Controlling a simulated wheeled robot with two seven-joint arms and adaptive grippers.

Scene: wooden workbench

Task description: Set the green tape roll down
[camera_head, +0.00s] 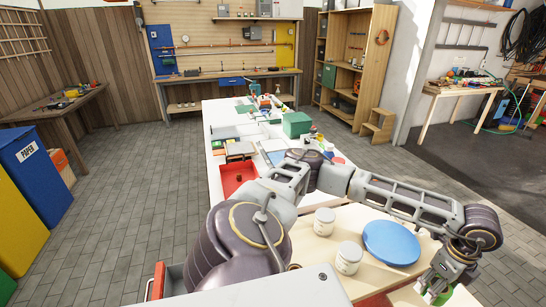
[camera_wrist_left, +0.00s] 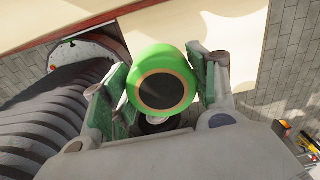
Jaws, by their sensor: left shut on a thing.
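The green tape roll (camera_wrist_left: 163,84) is between the two fingers of my left gripper (camera_wrist_left: 160,88) in the left wrist view, its dark round centre facing the camera. The green-padded fingers press on it from both sides. In the head view my left gripper (camera_head: 436,285) is at the bottom right, by the workbench's right edge, with a bit of the green roll (camera_head: 443,298) showing beneath it. I cannot tell whether the roll touches the surface below. My right gripper is not in view.
A blue round lid (camera_head: 391,243) and two white jars (camera_head: 348,258) stand on the wooden board left of my left gripper. A red tray (camera_head: 238,178) is farther off on the white bench. Paved floor lies beyond the bench edge on the right.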

